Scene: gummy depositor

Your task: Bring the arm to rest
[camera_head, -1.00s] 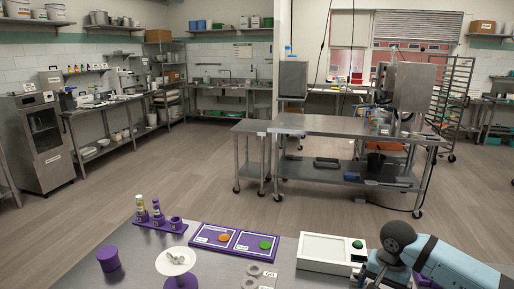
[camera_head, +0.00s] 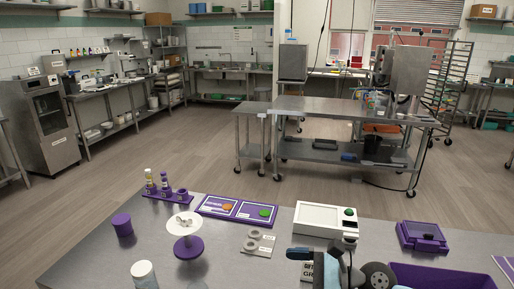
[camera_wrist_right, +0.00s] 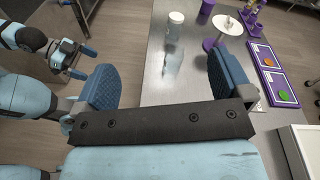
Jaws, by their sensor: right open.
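My right gripper (camera_wrist_right: 160,64) is open in the right wrist view, its two blue fingers wide apart with nothing between them. The steel table (camera_wrist_right: 180,95) lies beyond and below the fingers. In the head view, part of my right arm (camera_head: 352,270) shows at the bottom edge, over the table's front. My left gripper (camera_wrist_right: 78,62) shows at the upper left of the right wrist view, off to the side of the table over the floor. Its blue fingertips are small there, and I cannot tell how far apart they are. It is out of the head view.
On the table are a white-lidded jar (camera_head: 144,274), a white dish on a purple stand (camera_head: 187,248), a purple cylinder (camera_head: 123,225), a vial rack (camera_head: 168,194), purple-framed mats (camera_head: 237,209), a white device (camera_head: 325,219), a purple box (camera_head: 422,237) and a purple tray (camera_head: 440,275).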

